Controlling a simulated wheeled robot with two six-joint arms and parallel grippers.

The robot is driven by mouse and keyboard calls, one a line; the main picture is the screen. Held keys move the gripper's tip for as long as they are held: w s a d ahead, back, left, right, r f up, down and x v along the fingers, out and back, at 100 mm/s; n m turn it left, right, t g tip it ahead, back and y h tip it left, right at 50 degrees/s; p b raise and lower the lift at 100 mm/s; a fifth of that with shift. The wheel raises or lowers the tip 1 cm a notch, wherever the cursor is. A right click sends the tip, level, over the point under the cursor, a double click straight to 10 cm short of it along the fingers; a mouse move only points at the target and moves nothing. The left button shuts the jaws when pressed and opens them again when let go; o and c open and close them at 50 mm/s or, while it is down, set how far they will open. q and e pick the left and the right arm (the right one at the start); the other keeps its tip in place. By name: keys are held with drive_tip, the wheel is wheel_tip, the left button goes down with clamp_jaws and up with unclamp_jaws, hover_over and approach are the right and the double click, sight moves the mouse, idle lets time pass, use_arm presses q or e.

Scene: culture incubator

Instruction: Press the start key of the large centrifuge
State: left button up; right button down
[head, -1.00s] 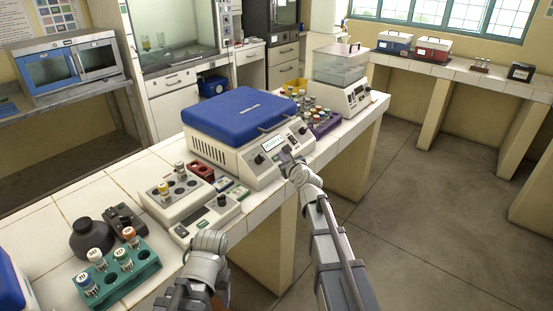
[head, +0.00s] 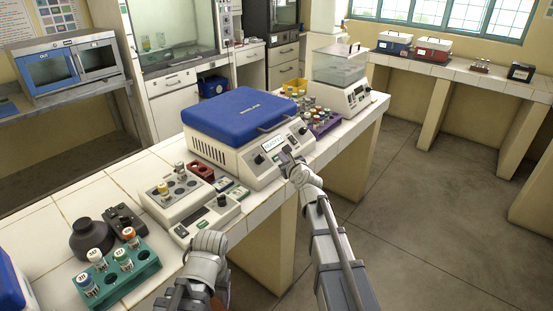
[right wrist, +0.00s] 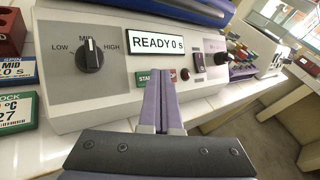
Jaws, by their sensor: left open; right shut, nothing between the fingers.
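The large centrifuge (head: 240,133) has a closed blue lid and a white body, and stands on the white tiled bench. The green start key (right wrist: 146,78) sits below the display, partly hidden by my right gripper. My right gripper (right wrist: 160,80) is shut and empty, its tips in front of the keys; I cannot tell whether they touch. My left gripper (head: 207,243) is low at the bench's front edge, its fingers not clear.
A tube block (head: 173,192) and a small device (head: 206,218) stand left of the centrifuge. A teal rack (head: 118,275) with tubes is at the front left. A purple rack (head: 324,124) and a clear-lidded bath (head: 340,80) stand to the right. The floor at right is clear.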

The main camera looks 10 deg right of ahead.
idle(0.6)
drive_tip(key=shift+w+a+f+b, duration=0.2)
drive_tip(key=shift+w+f+b, duration=0.05)
drive_tip(key=shift+f+b, duration=0.05)
